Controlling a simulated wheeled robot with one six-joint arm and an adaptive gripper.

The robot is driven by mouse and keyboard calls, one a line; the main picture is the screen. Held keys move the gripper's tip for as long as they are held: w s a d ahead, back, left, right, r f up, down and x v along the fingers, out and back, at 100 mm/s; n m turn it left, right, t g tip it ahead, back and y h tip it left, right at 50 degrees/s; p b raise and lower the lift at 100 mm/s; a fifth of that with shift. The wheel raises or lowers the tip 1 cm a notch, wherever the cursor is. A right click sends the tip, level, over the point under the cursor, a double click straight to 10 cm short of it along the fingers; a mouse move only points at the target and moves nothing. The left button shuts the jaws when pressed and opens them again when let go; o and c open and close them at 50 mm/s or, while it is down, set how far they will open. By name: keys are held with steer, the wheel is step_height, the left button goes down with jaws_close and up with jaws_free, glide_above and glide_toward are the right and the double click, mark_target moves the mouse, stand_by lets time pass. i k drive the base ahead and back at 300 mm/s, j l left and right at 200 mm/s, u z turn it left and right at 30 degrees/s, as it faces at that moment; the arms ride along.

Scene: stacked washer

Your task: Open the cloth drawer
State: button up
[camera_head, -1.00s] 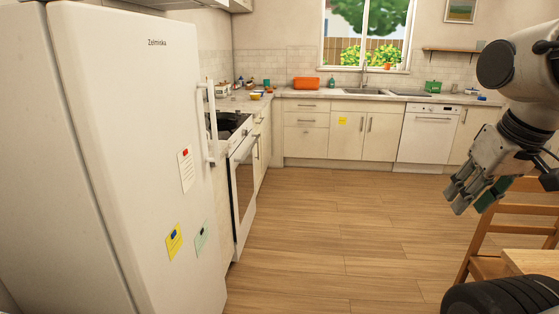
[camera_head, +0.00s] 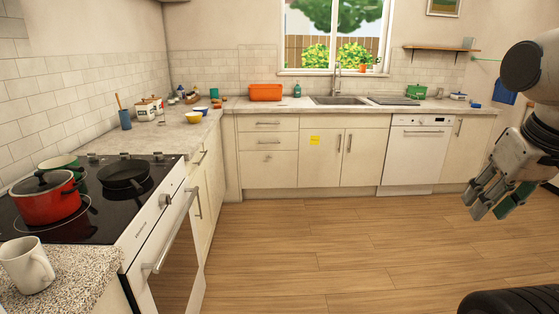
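The upper drawer (camera_head: 283,125) and the lower drawer (camera_head: 254,143) each have a handle, and both are closed. No label shows which one is the cloth drawer. My gripper (camera_head: 492,204) hangs at the right side of the view, fingers pointing down and left. It looks open and empty, well in front of the cabinets and touching nothing.
A stove (camera_head: 112,232) with a red pot (camera_head: 46,206) and a black pan (camera_head: 122,174) lines the left. A white mug (camera_head: 24,266) stands at the near left. A white dishwasher (camera_head: 415,160) is at the back. The wooden floor (camera_head: 330,245) ahead is clear.

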mark_target(249, 141)
steer(key=i+l+z, duration=0.1)
steer(key=i+z, duration=0.15)
steer(key=i, duration=2.1)
steer(key=i+j+u, duration=0.1)
steer(key=i+u, duration=0.25)
steer(key=i, duration=0.25)
steer(key=i+u, duration=0.35)
steer(key=i, duration=0.25)
steer(key=i+l+u, duration=0.25)
steer(key=i+u, duration=0.15)
steer(key=i, duration=0.2)
steer(key=i+u, duration=0.2)
steer(key=u, duration=0.15)
